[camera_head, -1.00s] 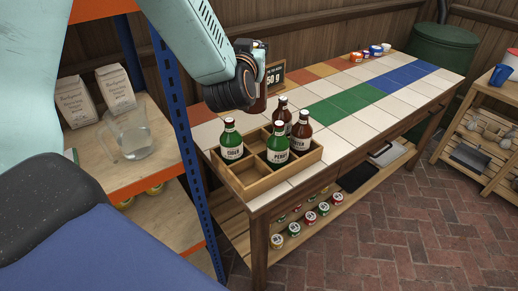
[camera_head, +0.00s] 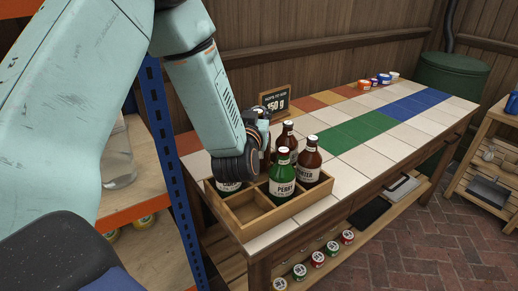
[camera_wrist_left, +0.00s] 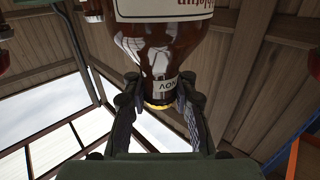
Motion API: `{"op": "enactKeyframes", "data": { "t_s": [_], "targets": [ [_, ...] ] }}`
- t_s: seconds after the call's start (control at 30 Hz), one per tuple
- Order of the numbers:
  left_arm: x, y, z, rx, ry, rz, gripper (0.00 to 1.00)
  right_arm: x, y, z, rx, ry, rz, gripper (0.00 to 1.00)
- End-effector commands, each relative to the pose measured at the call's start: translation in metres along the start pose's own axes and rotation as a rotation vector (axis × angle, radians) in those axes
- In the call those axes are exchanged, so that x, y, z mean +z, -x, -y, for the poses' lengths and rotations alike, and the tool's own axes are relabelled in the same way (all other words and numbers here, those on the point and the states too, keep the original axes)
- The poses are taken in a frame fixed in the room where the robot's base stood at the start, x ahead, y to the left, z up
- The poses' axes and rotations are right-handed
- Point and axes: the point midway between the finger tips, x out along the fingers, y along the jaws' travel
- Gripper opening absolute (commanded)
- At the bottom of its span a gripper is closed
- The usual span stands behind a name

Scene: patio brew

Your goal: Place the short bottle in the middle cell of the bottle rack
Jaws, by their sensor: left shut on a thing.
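My left gripper (camera_head: 250,150) is over the back left part of the wooden bottle rack (camera_head: 290,207) and is shut on a brown bottle (camera_head: 264,127). The wrist view shows both fingers around the neck of this bottle (camera_wrist_left: 158,50), near its yellow cap. In the head view my gripper and the other bottles hide most of it, so I cannot tell whether its base touches the rack. A green cider bottle (camera_head: 229,186) stands in the rack, partly hidden below my gripper. A green perry bottle (camera_head: 282,180) and two brown bottles (camera_head: 308,165) stand to the right.
Front cells of the rack (camera_head: 246,206) are empty. A small black sign (camera_head: 274,101) stands behind the rack on the tiled table (camera_head: 340,155). A blue shelf post (camera_head: 166,140) rises close on the left.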

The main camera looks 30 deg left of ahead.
Motion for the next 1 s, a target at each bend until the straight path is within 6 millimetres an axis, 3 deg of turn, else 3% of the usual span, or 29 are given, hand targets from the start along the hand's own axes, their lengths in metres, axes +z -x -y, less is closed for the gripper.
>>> {"op": "enactKeyframes", "data": {
  "t_s": [0.53,0.77,0.8,1.0],
  "targets": [
    [0.056,-0.007,-0.001,0.0,0.0,-0.005,0.0,0.0,-0.017,0.0,0.0,0.0,0.0,0.4],
    [0.057,-0.008,-0.001,0.0,0.001,-0.008,0.0,0.0,-0.017,0.0,0.0,0.0,0.0,0.4],
    [0.058,-0.008,0.0,0.0,0.001,-0.002,0.22,0.0,-0.016,0.0,0.0,0.0,0.0,0.4],
    [0.058,-0.007,0.0,0.0,0.001,-0.002,0.39,0.0,-0.016,0.0,0.0,0.0,0.0,0.4]
  ]
}}
